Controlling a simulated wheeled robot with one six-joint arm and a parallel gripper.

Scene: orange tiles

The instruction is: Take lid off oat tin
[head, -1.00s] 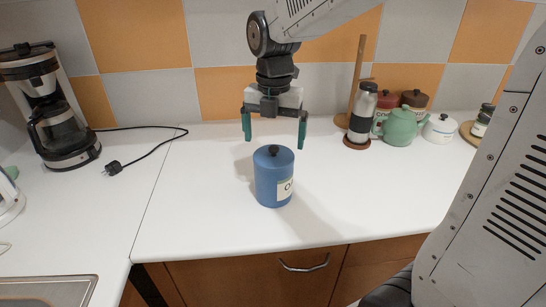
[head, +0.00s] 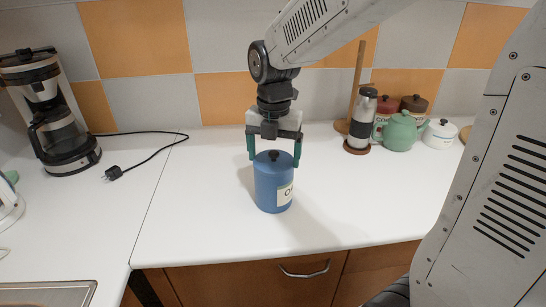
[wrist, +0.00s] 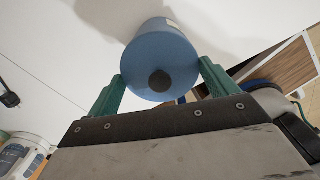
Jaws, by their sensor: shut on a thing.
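The oat tin (head: 268,194) is a blue cylinder standing upright on the white counter. A pale label partly shows on its right side. Its blue lid (head: 274,168) sits on top and has a dark round knob. My gripper (head: 274,161) is above the tin, pointing down, with one green finger on either side of the lid. In the wrist view the lid (wrist: 145,65) fills the space between the two fingers, with the knob toward the camera. My gripper is shut on the lid. The exact contact on the far side is hidden.
A coffee maker (head: 52,115) and its black cord with plug stand at the left. At the back right are a steel grinder (head: 361,118), a wooden stand, a green teapot (head: 399,133) and several canisters. The counter around the tin is clear.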

